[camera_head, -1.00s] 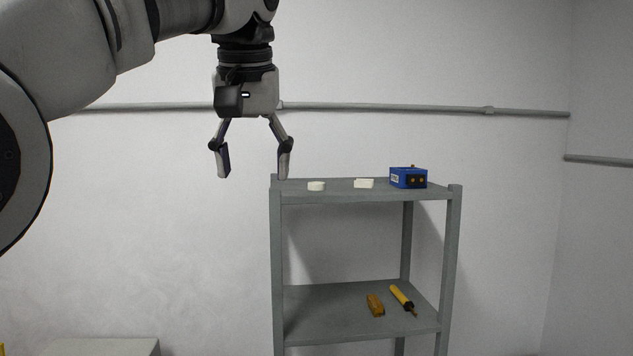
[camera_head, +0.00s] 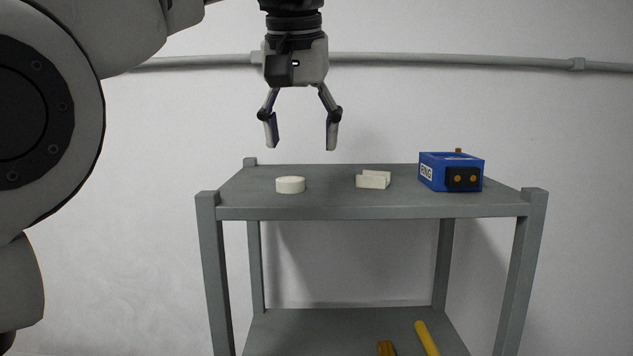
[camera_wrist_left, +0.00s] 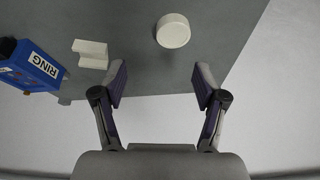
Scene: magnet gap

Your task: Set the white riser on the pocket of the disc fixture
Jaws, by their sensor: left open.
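A white round disc-shaped piece (camera_head: 290,185) lies flat on the left part of the shelf's top; it also shows in the left wrist view (camera_wrist_left: 173,31). A white stepped block (camera_head: 373,180) lies to its right, also in the left wrist view (camera_wrist_left: 90,53). I cannot tell which one is the riser. A blue box-shaped fixture (camera_head: 433,173) stands farther right; its label reads RING in the left wrist view (camera_wrist_left: 27,68). I see no fixture marked as disc.
The grey shelf (camera_head: 372,212) has corner posts that rise slightly above its top. Yellow items, including a yellow tool (camera_head: 427,338), lie on the lower shelf (camera_head: 320,325). A pipe (camera_head: 450,60) runs along the wall.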

